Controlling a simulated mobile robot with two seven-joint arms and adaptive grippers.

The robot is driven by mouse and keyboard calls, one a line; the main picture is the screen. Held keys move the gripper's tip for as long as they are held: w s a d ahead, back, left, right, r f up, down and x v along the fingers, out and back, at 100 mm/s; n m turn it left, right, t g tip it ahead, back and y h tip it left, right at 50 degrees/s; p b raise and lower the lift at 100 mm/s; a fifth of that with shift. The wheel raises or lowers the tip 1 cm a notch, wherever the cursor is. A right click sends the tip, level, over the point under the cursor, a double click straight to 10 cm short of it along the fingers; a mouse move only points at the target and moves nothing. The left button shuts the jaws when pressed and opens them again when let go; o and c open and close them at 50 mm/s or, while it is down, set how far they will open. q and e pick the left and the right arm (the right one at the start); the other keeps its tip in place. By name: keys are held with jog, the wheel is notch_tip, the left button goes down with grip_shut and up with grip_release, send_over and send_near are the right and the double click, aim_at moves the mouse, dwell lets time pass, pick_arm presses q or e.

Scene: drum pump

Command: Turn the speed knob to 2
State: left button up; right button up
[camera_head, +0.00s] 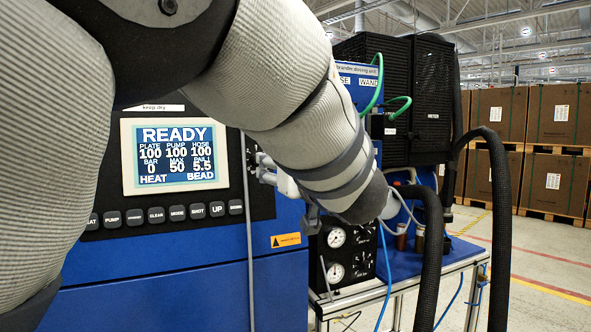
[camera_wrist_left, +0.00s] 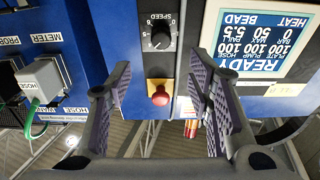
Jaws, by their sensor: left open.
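The speed knob (camera_wrist_left: 160,38) is a black round dial with a white pointer line on a dark plate marked SPEED. It shows upside down in the left wrist view, and its exact setting is too small to read. My left gripper (camera_wrist_left: 160,82) is open and empty, its two padded fingers spread on either side of the view below the knob plate, apart from the knob. In the head view my left arm reaches across the blue cabinet, and the gripper (camera_head: 283,192) shows only partly behind it. The knob is hidden there. My right gripper is not seen.
A red push button (camera_wrist_left: 160,96) on a yellow plate sits close to the knob, between the fingers' lines. A READY display (camera_head: 175,156) and a row of buttons (camera_head: 165,215) are on the cabinet. Gauges (camera_head: 336,237) and thick black hoses (camera_head: 500,220) stand to the right.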

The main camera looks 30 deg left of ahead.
pick_arm(q)
jog(key=x, duration=1.2)
jog(key=shift+a+r, duration=0.1)
jog(key=shift+r, duration=0.05)
grip_shut()
